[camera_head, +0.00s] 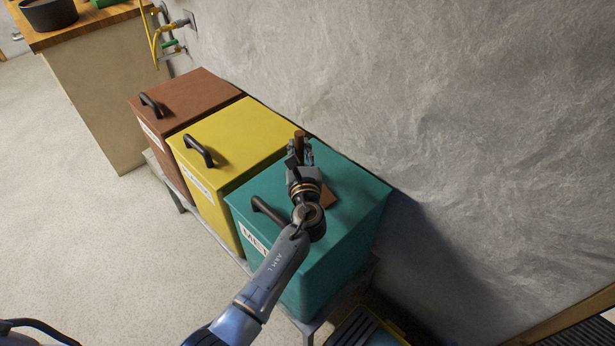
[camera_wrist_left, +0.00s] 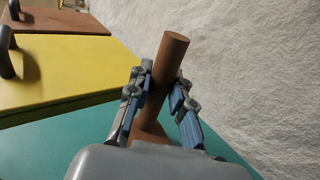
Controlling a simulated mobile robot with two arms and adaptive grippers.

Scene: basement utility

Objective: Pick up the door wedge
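The door wedge is a brown piece with a round post; its flat part (camera_head: 330,196) shows at the teal bin's lid, partly hidden by my wrist. The post's top (camera_head: 299,137) sticks up beyond my fingers. In the left wrist view the post (camera_wrist_left: 166,58) stands tilted between the fingers, its lower part hidden behind the gripper body. My left gripper (camera_head: 299,158) is over the teal bin (camera_head: 360,205), its fingers closed in against both sides of the post, also seen in the left wrist view (camera_wrist_left: 163,85). I cannot tell whether the wedge touches the lid. My right gripper is not in view.
A yellow bin (camera_head: 235,130) and a brown bin (camera_head: 190,95) stand in a row beside the teal one, each with a black handle. A rough grey wall (camera_head: 420,80) rises close behind. A wood-topped counter (camera_head: 95,20) is at the upper left. Open floor (camera_head: 80,220) lies left.

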